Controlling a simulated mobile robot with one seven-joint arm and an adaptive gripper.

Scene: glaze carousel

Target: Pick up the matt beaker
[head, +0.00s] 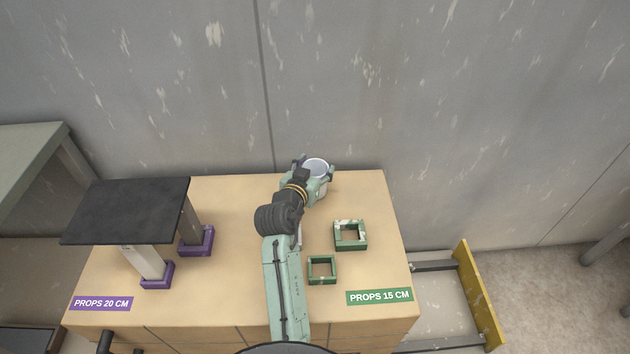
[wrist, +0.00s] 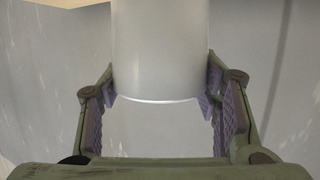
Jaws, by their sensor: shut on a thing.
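The matt beaker (head: 317,166) is a pale grey-white cylinder with an open round top, over the far edge of the table in the head view. In the wrist view the beaker (wrist: 160,50) fills the upper middle, with a bright curved edge low on it. My gripper (head: 314,176) is shut on it, with a purple-padded finger on each side; both fingers show in the wrist view (wrist: 159,98). The beaker's lower part is partly hidden by the gripper in the head view. I cannot tell whether it touches the tabletop.
The wooden table (head: 240,215) has two green square props (head: 350,248) (head: 321,283) right of my arm. At left, a black slab (head: 125,210) stands on posts in purple square props (head: 196,250). A grey wall (head: 180,90) rises close behind.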

